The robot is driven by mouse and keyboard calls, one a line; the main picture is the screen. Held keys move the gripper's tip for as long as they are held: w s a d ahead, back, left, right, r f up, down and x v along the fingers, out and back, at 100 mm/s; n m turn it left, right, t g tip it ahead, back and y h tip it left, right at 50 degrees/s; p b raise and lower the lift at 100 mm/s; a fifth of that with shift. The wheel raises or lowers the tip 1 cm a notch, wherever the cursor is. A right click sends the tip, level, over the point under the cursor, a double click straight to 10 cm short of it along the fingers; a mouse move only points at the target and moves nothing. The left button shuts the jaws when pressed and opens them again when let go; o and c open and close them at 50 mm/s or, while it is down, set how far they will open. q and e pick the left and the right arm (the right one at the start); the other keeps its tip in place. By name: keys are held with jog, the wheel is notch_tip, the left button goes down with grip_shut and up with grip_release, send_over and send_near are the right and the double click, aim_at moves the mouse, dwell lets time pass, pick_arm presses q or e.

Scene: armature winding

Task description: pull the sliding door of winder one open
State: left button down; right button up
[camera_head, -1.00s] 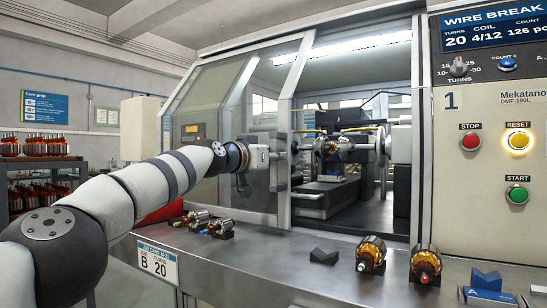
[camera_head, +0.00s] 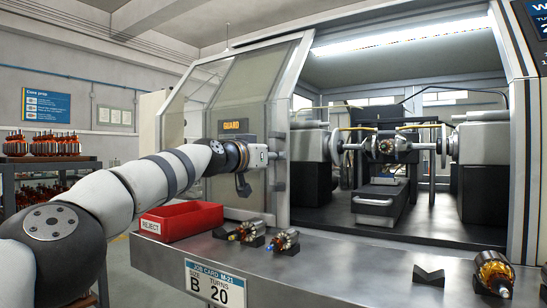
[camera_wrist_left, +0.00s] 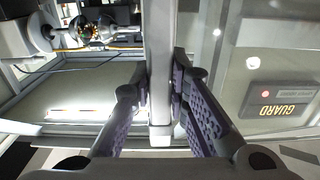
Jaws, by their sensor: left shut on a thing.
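The sliding door (camera_head: 245,88) of the winder is a pale framed panel with a see-through pane, standing at the left of the machine's opening. Its grey handle bar (camera_wrist_left: 160,60) runs upright between my fingers in the left wrist view. My left gripper (camera_head: 278,157) is shut on this bar at the door's right edge; it also shows in the left wrist view (camera_wrist_left: 158,92), with a purple ridged finger on each side. The opening to the right of the door is wide and shows the winding spindle (camera_head: 388,146) inside. My right gripper is not in view.
A steel shelf (camera_head: 330,275) runs below the door, with a red reject bin (camera_head: 185,219), several armatures (camera_head: 285,240) and a dark V-block (camera_head: 429,275). A rack of parts (camera_head: 50,165) stands at the far left.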

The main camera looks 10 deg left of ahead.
pick_arm(q)
jog(key=shift+w+a+f, duration=0.15)
jog(key=shift+a+f, duration=0.1)
jog(key=shift+f, duration=0.3)
jog(key=c, duration=1.7)
grip_release()
jog(key=shift+o, duration=0.9)
jog(key=shift+a+r, duration=0.1)
jog(key=shift+r, duration=0.2)
jog(key=shift+r, duration=0.1)
jog(key=v, duration=1.2)
